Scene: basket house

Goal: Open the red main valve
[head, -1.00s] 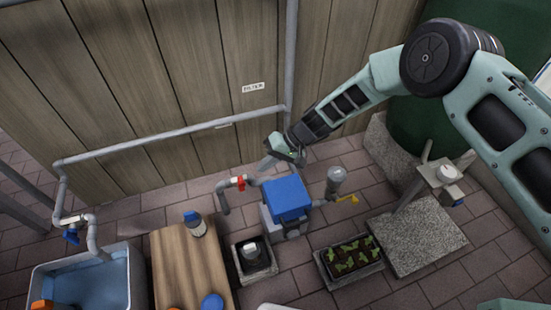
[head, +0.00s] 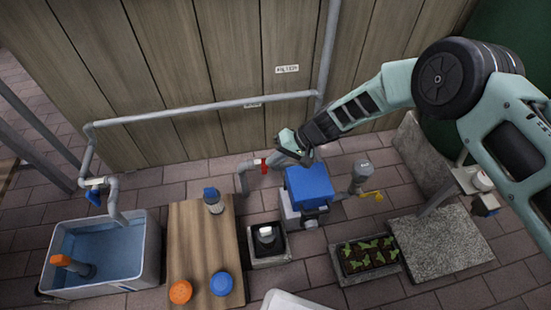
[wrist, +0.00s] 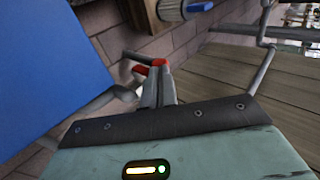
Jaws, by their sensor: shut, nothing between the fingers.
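The red main valve (head: 264,167) sits on a grey pipe left of a blue-topped box. Its red handle also shows in the wrist view (wrist: 140,70), just past my fingertips. My gripper (head: 275,159) is shut and empty, with its fingertips right at the valve. In the wrist view my two closed fingers (wrist: 158,76) overlap the red handle. I cannot tell whether they touch it. Part of the valve is hidden behind the fingers.
The blue-topped box (head: 309,184) stands close to the right of the valve. A wooden bench (head: 198,250) holds a bottle (head: 213,201) and lids. A water tub (head: 147,255) is at left, a planter (head: 350,280) at lower right. The plank wall (head: 240,50) is behind.

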